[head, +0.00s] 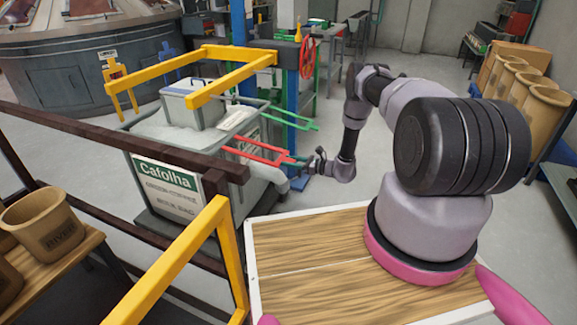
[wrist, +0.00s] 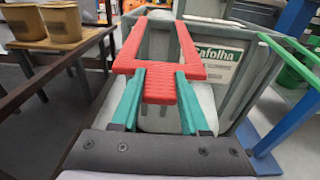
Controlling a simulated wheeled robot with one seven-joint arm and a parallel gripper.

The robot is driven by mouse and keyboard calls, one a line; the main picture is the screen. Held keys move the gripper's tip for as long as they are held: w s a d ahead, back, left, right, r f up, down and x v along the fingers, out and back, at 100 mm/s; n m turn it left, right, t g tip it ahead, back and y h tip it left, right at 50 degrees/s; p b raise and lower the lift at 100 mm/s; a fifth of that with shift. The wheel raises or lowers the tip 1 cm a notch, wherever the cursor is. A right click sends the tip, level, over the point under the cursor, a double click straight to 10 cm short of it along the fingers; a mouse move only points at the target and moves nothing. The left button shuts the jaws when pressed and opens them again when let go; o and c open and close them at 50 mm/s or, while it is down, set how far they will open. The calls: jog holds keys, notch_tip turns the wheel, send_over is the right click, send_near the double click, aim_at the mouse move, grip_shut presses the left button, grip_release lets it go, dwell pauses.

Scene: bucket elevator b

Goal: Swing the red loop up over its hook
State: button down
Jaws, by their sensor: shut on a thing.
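The red loop (head: 255,152) is a flat, U-shaped bar that sticks out low from the side of the grey machine. In the wrist view the red loop (wrist: 188,68) has two long arms running away from me and a ridged near end. My gripper (head: 300,160) is at the loop's outer end. In the wrist view the teal fingers of my gripper (wrist: 158,90) are shut on the ridged end, one on each side. The loop looks roughly level. I cannot clearly pick out its hook.
The grey machine (head: 165,135) bears a Cafolha sign (head: 168,190). A yellow frame (head: 190,72) stands above it, and a green loop (head: 293,115) is beside the red one. A blue post (head: 291,95) rises behind. Brown rails (head: 110,138) and a yellow rail (head: 170,260) stand nearer.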

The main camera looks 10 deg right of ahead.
jog(key=w+a+r+g+h, duration=0.2)
jog(key=r+h, duration=0.1)
jog(key=r, duration=0.5)
jog(key=w+a+r+g+h, duration=0.1)
jog(key=a+r+h, duration=0.1)
jog(key=r, duration=0.6)
jog(key=w+a+r+g+h, duration=0.2)
jog(key=a+r+h, duration=0.1)
jog(key=r, duration=0.4)
jog(key=shift+g+h, duration=0.5)
jog(key=shift+g, duration=0.1)
jog(key=w+a+r, duration=0.3)
jog(key=a, duration=0.2)
jog(key=w+a+r, duration=0.3)
jog(key=a, duration=0.2)
jog(key=w+a+r, duration=0.3)
jog(key=w+a, duration=0.1)
jog(key=a, duration=0.1)
jog(key=shift+w+a+r, duration=0.1)
jog(key=shift+a+r, duration=0.2)
jog(key=shift+r, duration=0.05)
jog(key=shift+w+a, duration=0.5)
jog(key=shift+a, duration=0.25)
jog(key=shift+c, duration=2)
grip_release()
